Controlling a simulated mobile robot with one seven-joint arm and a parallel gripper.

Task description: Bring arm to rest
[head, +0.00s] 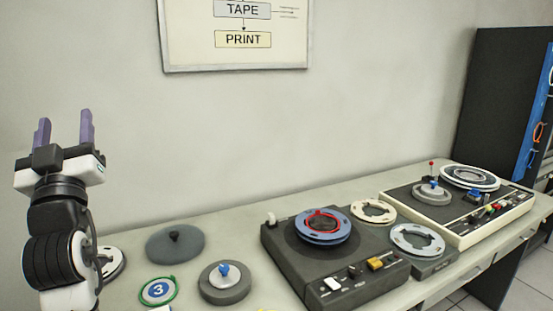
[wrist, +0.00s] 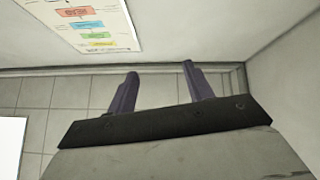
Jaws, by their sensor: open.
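My gripper (head: 65,133) is raised at the left of the head view, with its two purple fingers pointing up. The fingers stand apart with nothing between them. In the wrist view my gripper (wrist: 157,88) also shows open and empty, with floor tiles and wall behind it. It is well above the table (head: 205,298) and touches nothing there. My arm hides part of the table's left end.
A dark tape deck (head: 338,271) holds a blue reel (head: 323,238). A cream-edged deck (head: 466,232) stands farther right. Several loose reels and discs, including a grey-green disc (head: 175,246), lie on the table. A wall chart (head: 237,50) hangs above.

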